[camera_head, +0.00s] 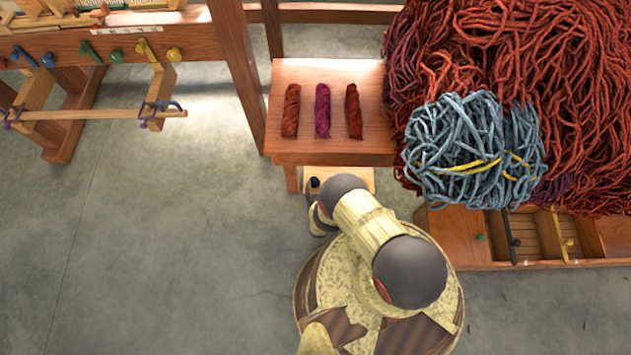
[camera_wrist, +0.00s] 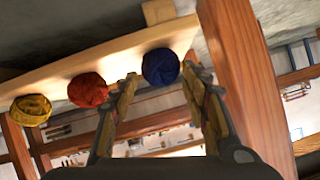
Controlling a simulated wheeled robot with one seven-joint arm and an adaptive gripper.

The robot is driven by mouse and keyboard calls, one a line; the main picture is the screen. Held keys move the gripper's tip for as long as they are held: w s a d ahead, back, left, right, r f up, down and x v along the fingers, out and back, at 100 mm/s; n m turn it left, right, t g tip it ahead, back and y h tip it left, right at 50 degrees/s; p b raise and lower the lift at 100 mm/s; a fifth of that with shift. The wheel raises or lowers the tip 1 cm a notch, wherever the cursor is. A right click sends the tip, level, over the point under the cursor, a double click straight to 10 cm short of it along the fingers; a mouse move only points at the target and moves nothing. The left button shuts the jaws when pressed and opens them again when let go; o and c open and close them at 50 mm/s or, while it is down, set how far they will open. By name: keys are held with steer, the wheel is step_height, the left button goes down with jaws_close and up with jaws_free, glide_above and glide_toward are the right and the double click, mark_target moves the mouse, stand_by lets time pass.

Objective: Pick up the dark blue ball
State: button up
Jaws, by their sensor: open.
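The dark blue ball (camera_wrist: 160,66) rests on a pale wooden board (camera_wrist: 120,60) in the wrist view, at the end of a row with a red ball (camera_wrist: 87,90) and a yellow ball (camera_wrist: 30,110). My gripper (camera_wrist: 162,76) is open and empty. Its two fingertips point at the dark blue ball, one towards each side of it; I cannot tell how much distance is left. In the head view my arm hides most of this area. A small dark blue patch (camera_head: 314,182) shows by the arm's end, and I cannot tell whether it is the ball.
A wooden post (camera_wrist: 240,70) stands close to the right finger. In the head view a small table (camera_head: 330,148) with three skeins stands above my arm. A large red and grey-blue wool heap (camera_head: 540,90) fills the upper right.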

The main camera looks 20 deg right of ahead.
mark_target(315, 181)
steer(key=b+x, duration=0.2)
steer(key=x, duration=0.3)
steer(key=shift+r, duration=0.1)
steer(key=shift+w, duration=0.1)
steer(key=shift+c, duration=0.2)
steer(key=c, duration=0.7)
steer(key=shift+r, duration=0.1)
